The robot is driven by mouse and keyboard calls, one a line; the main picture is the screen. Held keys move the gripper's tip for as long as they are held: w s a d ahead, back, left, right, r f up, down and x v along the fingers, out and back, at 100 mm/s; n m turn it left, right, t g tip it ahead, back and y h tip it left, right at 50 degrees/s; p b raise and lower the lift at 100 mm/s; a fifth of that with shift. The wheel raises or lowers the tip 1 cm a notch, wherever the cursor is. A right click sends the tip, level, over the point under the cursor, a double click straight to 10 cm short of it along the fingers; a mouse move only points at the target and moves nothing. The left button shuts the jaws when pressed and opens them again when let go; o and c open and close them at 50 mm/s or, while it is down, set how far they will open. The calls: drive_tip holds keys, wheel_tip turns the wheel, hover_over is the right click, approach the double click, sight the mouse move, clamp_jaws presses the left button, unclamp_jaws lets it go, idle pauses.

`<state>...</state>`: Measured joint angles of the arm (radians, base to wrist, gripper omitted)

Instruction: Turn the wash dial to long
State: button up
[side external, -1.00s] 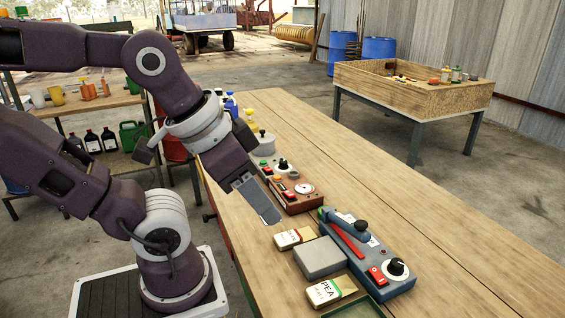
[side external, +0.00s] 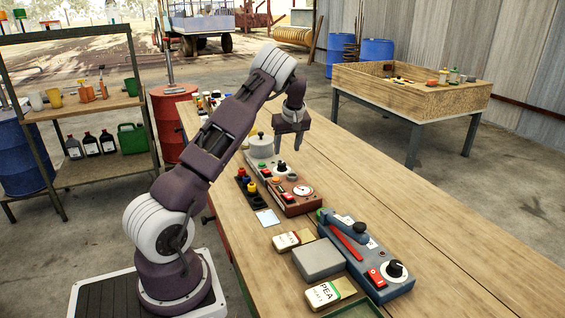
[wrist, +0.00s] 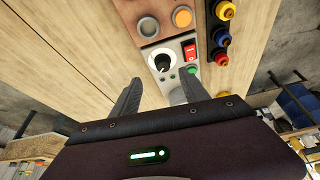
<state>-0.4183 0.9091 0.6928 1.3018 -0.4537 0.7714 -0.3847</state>
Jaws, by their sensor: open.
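A black dial with a white ring (wrist: 161,64) sits on a small grey control panel, beside a red switch (wrist: 190,52) and a green button (wrist: 192,70). Its pointer and any wording are too small to read. The dial also shows in the side view (side external: 281,168). My gripper (side external: 288,149) points down above this panel, open and empty. In the wrist view, the two fingertips of my gripper (wrist: 158,90) are spread apart, with the dial just beyond the gap between them. I see no contact with the dial.
A brown box with a gauge (side external: 303,190) stands close beside the panel, and a pale round lidded pot (side external: 260,147) behind it. Coloured knobs (side external: 246,184) lie along the left. A blue device (side external: 365,255) with a lever and another dial (side external: 396,269) is nearer. The table's right side is clear.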

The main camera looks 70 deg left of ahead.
sight(282, 163)
drive_tip(key=x, duration=0.8)
drive_tip(key=shift+s+a+f, duration=0.15)
drive_tip(key=shift+a+f, duration=0.1)
drive_tip(key=shift+a, duration=0.25)
clamp_jaws()
